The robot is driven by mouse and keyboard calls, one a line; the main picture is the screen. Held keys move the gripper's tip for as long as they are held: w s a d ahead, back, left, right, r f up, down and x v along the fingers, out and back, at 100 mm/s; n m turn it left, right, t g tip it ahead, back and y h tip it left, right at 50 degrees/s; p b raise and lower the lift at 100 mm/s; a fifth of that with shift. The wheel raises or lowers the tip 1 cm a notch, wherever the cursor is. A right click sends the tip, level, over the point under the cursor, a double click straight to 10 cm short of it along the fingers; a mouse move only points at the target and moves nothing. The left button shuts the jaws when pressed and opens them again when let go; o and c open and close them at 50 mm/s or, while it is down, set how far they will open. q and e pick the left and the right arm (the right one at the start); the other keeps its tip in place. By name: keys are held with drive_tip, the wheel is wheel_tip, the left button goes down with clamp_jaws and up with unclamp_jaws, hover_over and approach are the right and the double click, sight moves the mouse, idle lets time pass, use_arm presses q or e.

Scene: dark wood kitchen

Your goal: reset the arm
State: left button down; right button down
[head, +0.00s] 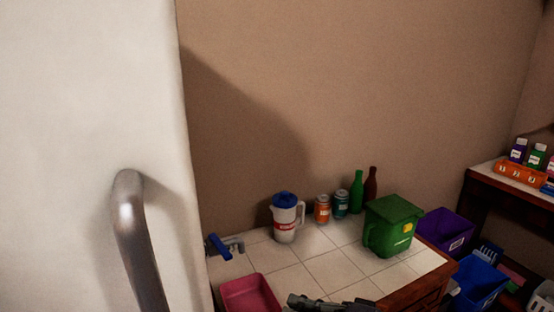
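A dark grey, jointed piece (300,301) shows at the bottom edge, in front of the tiled counter. It looks like my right gripper with part of its arm, cut off by the frame. Its fingers are too dark and small to tell open from shut, and I see nothing clearly held. My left gripper is not in view.
A white door with a metal handle (135,235) fills the left. The counter (312,270) holds a pitcher (285,220), two cans, two bottles, a green container (392,225), a pink tray (248,295) and a blue-grey object (222,246). Purple and blue bins stand right.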

drive_tip(key=s+d+f+n+h, duration=0.1)
drive_tip(key=s+f+h, duration=0.1)
drive_tip(key=f, duration=0.3)
drive_tip(key=s+f+n+h, duration=0.1)
drive_tip(key=s+f, duration=0.2)
drive_tip(key=f, duration=0.1)
drive_tip(key=s+d+f+n+g+h, duration=0.3)
drive_tip(key=s+d+f+g+h, duration=0.2)
drive_tip(key=s+d+f+h, duration=0.75)
drive_tip(key=s+d+f+g+y, duration=0.1)
drive_tip(key=s+f, duration=0.2)
drive_tip(key=f, duration=1.1)
drive_tip(key=s+d+f+y, duration=0.1)
drive_tip(key=s+f+y, duration=0.15)
drive_tip(key=f, duration=1.15)
drive_tip(key=s+d+f, duration=0.1)
drive_tip(key=s+f, duration=0.7)
drive_tip(key=s+d+f+g+h, duration=0.1)
drive_tip(key=s+d+f, duration=0.1)
drive_tip(key=s+f, duration=0.5)
drive_tip(key=shift+s+d+f, duration=0.3)
drive_tip(key=shift+s+f, duration=0.05)
drive_tip(key=shift+s, duration=0.5)
